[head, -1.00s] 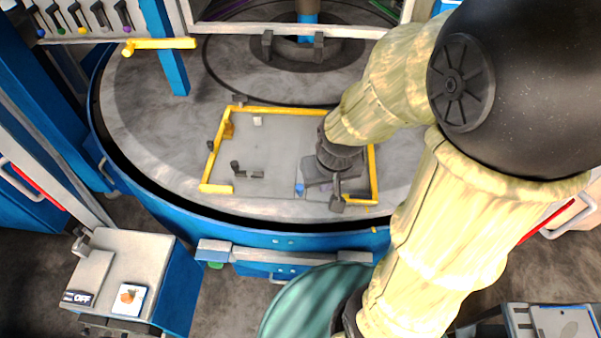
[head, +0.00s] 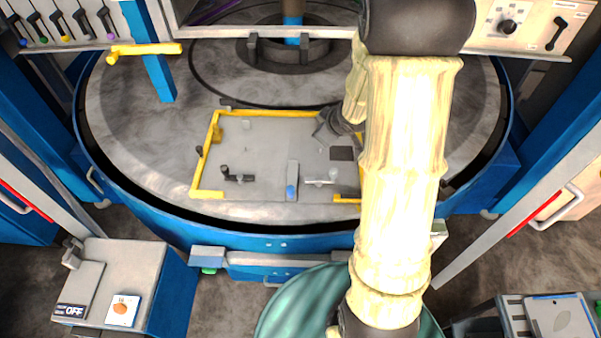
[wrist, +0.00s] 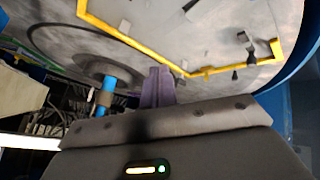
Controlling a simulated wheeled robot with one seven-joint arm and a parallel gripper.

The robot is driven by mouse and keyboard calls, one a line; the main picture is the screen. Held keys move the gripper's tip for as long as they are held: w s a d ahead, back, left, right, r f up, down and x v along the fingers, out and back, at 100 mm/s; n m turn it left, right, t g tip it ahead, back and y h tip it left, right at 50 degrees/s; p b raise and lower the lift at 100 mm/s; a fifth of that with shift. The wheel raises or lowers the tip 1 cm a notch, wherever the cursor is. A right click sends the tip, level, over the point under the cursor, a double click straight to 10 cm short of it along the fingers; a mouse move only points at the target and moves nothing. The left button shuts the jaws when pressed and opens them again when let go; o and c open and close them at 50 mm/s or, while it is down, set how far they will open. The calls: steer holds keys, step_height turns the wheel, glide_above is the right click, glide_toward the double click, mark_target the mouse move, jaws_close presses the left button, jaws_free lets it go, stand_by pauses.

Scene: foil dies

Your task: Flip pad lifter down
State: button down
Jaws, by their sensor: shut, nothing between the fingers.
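A grey plate with a yellow frame (head: 213,135) lies on the round table. Near its front edge are a grey bar with a blue end (head: 292,182), a pale lever with a light knob (head: 325,181) and a small black-knobbed lever (head: 238,178). I cannot tell which part is the pad lifter. My gripper (head: 320,128) is at the plate's back right, apart from these levers. In the wrist view its purple fingers (wrist: 157,87) are together and empty. My arm hides the plate's right side.
A dark square (head: 341,154) lies on the plate near my gripper. A blue post (head: 292,30) stands behind the plate. A yellow handle (head: 146,49) juts out at the back left. The plate's left middle is mostly clear.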

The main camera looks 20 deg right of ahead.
step_height(320, 180, down, 9)
steer(key=s+n+g+y, duration=0.2)
steer(key=n+g+y, duration=0.1)
steer(key=n+y, duration=0.4)
steer(key=shift+n, duration=0.5)
steer(key=p, duration=0.3)
glide_above(291, 177)
steer(key=s+d, duration=0.2)
steer(key=d, duration=0.1)
steer(key=f, duration=0.6)
steer(key=shift+s+a+f, duration=0.15)
steer(key=shift+a, duration=0.05)
steer(key=f, duration=0.1)
steer(key=f+p, duration=0.1)
steer(key=shift+w+f, duration=0.3)
steer(key=shift+w+f+p, duration=0.2)
steer(key=shift+f+p, duration=0.25)
steer(key=shift+f, duration=0.4)
